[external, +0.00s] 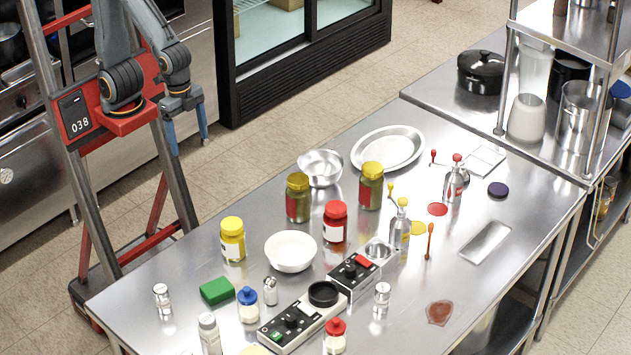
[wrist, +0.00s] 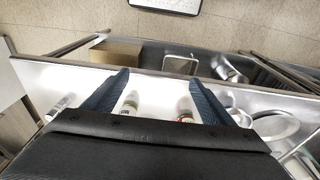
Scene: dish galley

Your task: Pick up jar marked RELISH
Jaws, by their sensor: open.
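Two green jars with red labels and olive-yellow lids stand upright on the steel table, one nearer the left (external: 298,203) and one further right (external: 370,190). A red-lidded jar (external: 335,226) and a yellow jar (external: 233,243) stand near them. The lettering is too small to read, so I cannot tell which jar is marked RELISH. My gripper (external: 189,147) is open and empty, raised beyond the table's far left side and apart from all jars. Its two blue fingers also show in the wrist view (wrist: 158,78), with small blurred containers seen between them.
A white bowl (external: 290,253), a metal bowl (external: 320,169) and an oval tray (external: 388,148) stand around the jars. A green sponge (external: 217,291), shakers and a black-topped device (external: 303,322) crowd the front. A shelf unit (external: 555,45) stands at the right.

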